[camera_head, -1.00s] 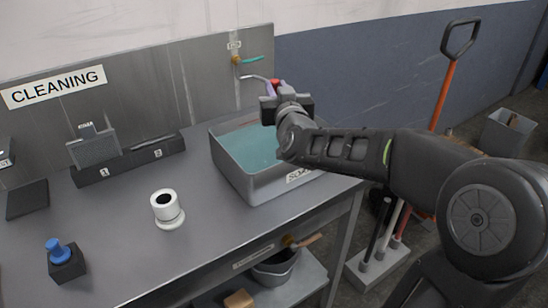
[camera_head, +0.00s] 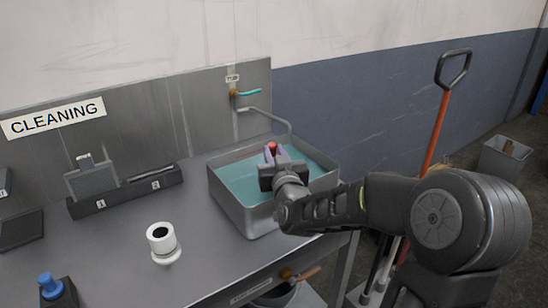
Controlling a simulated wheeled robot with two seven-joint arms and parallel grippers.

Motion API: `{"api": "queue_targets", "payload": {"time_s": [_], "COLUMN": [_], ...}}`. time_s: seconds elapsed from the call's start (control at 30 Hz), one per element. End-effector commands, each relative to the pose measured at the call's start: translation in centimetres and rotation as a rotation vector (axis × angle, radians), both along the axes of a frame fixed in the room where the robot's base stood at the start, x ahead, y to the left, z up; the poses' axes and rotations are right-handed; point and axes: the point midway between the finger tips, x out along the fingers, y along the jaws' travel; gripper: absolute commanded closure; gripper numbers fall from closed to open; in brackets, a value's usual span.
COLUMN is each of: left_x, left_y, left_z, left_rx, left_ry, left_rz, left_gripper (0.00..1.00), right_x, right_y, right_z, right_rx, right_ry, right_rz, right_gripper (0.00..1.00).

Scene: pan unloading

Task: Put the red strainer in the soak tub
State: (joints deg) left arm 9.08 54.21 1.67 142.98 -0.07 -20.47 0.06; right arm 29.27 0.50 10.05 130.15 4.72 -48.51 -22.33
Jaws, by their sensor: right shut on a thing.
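The soak tub (camera_head: 228,203) is a grey rectangular basin with blue-green water, standing at the right end of the metal bench. My right gripper (camera_head: 272,158) is over the tub and is shut on a small red thing (camera_head: 271,148), likely the red strainer. Only a bit of red shows between the fingers; the gripper body hides the rest. I cannot tell whether it touches the water. My left gripper is not in view.
A tap with a bent spout (camera_head: 270,114) stands behind the tub. A white cylinder (camera_head: 162,241) stands on the bench to the left of the tub. A numbered dark rack (camera_head: 112,196) and a blue-topped block (camera_head: 57,291) are farther left.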

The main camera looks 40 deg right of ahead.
Motion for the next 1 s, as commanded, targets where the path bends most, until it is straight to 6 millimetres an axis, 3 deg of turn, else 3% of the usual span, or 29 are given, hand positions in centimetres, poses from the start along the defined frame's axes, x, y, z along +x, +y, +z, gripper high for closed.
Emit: {"api": "queue_targets", "payload": {"time_s": [0.1, 1.0], "left_x": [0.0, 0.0], "left_y": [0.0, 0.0], "left_z": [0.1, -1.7], "left_rx": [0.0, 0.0], "left_ry": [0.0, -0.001], "left_rz": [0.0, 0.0], "left_gripper": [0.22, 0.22], "right_x": [0.0, 0.0], "right_y": [0.1, 0.0], "right_z": [-1.3, -2.5], "right_rx": [0.001, 0.001], "right_ry": [0.001, -0.001], "right_rz": [0.001, 0.0], "right_gripper": [1.0, 1.0]}}
